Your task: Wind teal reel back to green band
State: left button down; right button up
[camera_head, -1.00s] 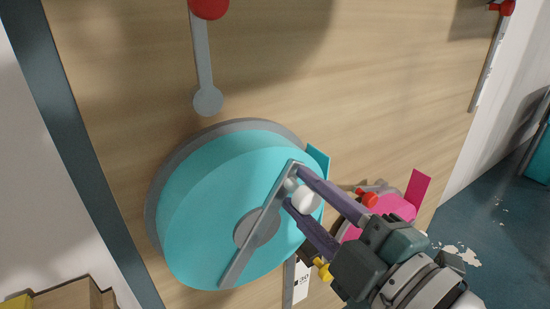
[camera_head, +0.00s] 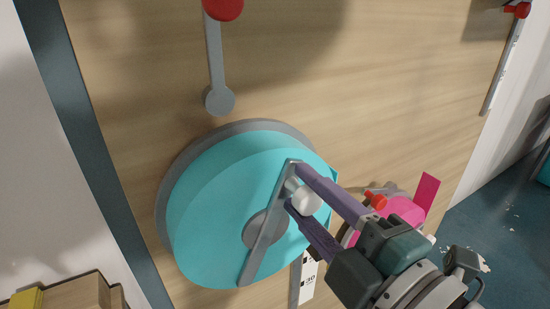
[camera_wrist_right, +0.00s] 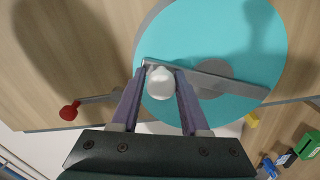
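The teal reel (camera_head: 205,225) is a large disc mounted on the wooden panel, with a grey rim behind it. A grey crank arm (camera_head: 256,262) crosses its grey hub and ends in a white knob (camera_head: 305,200) at the upper right. My right gripper (camera_head: 294,187) has its purple fingers on either side of the knob, closed on it. The wrist view shows the knob (camera_wrist_right: 160,84) between both fingertips, with the reel (camera_wrist_right: 235,40) behind. A small teal flap (camera_head: 334,173) shows at the reel's right edge. I cannot make out a green band on the reel. My left gripper is out of view.
A grey lever (camera_head: 215,60) with a red knob hangs above the reel. A pink reel (camera_head: 400,210) with a red knob sits to the right, behind my right gripper. A marked strip (camera_head: 308,275) is below. Cardboard boxes (camera_head: 75,293) stand at lower left.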

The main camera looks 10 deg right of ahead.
jog(key=o, duration=0.3)
jog(key=shift+o, duration=0.2)
jog(key=shift+s+d+f+b, duration=0.2)
jog(key=shift+s+d+b, duration=0.1)
jog(key=shift+s, duration=0.2)
jog(key=b+v, duration=0.3)
jog(key=v, duration=0.5)
jog(key=shift+s+r, duration=0.2)
jog(key=shift+s, duration=0.2)
